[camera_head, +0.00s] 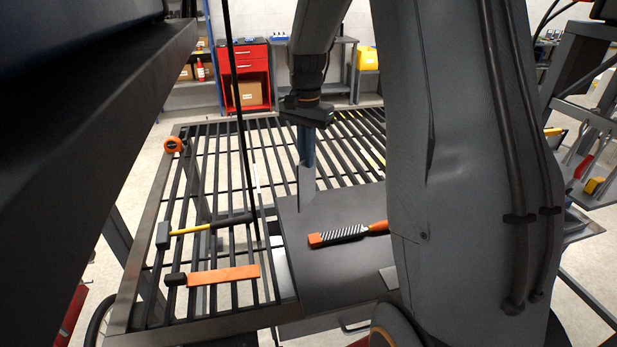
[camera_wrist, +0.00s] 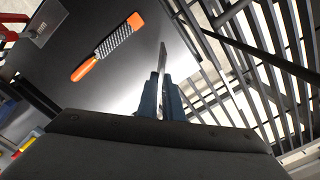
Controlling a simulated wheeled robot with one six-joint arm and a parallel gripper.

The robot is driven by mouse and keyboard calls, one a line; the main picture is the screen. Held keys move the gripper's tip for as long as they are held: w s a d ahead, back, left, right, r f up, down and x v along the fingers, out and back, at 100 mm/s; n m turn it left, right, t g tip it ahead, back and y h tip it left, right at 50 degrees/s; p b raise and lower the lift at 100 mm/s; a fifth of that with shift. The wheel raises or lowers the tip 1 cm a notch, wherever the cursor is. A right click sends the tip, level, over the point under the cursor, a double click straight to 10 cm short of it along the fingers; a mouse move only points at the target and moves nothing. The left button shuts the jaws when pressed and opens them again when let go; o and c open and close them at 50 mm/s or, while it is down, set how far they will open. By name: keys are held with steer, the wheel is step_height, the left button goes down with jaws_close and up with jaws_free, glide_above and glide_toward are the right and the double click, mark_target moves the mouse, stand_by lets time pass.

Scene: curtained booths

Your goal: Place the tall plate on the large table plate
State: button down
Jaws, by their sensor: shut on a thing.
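The tall plate (camera_head: 306,187) is a thin grey metal sheet hanging upright below my gripper (camera_head: 306,150). In the wrist view the tall plate (camera_wrist: 163,75) shows nearly edge-on between the blue fingers of my gripper (camera_wrist: 160,97), which are shut on it. The large table plate (camera_head: 350,275) is a flat dark grey sheet on the slatted table. The tall plate hangs by its far left corner in the head view; I cannot tell whether its lower edge touches.
An orange-handled rasp (camera_head: 345,234) lies on the large table plate. A hammer (camera_head: 205,227), an orange-handled tool (camera_head: 220,275) and an orange tape measure (camera_head: 173,145) lie on the slatted table (camera_head: 190,190) to the left. Behind stands a red cabinet (camera_head: 245,62).

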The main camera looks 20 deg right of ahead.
mark_target(307, 182)
steer(key=shift+f+b, duration=1.45)
steer(key=shift+f, duration=0.85)
steer(key=c, duration=1.9)
jaws_free()
